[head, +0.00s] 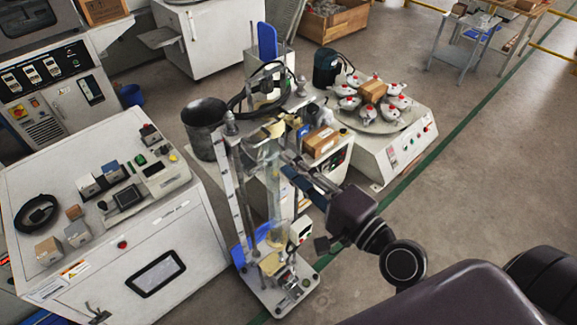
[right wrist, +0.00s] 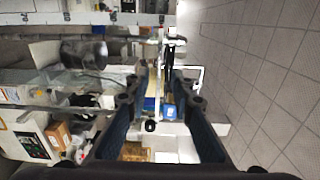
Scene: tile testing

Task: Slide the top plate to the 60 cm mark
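The test stand is a tall upright frame with a pale base plate (head: 275,290), a marked white scale strip (head: 235,190) on its left side and a clear tube in the middle. A small yellowish plate (head: 274,130) at the top of the tube looks like the top plate; the marks are too small to read. My right gripper (head: 287,165) is beside the upper part of the stand, coming from the right. In the right wrist view its two fingers (right wrist: 161,75) are apart, with stand parts visible between them; I see no firm grip. My left gripper is not in view.
A white cabinet (head: 130,215) with small boxes and a control unit stands left. A dark bucket (head: 204,125) is behind the stand. A round table with several red-topped pots (head: 385,115) is behind right.

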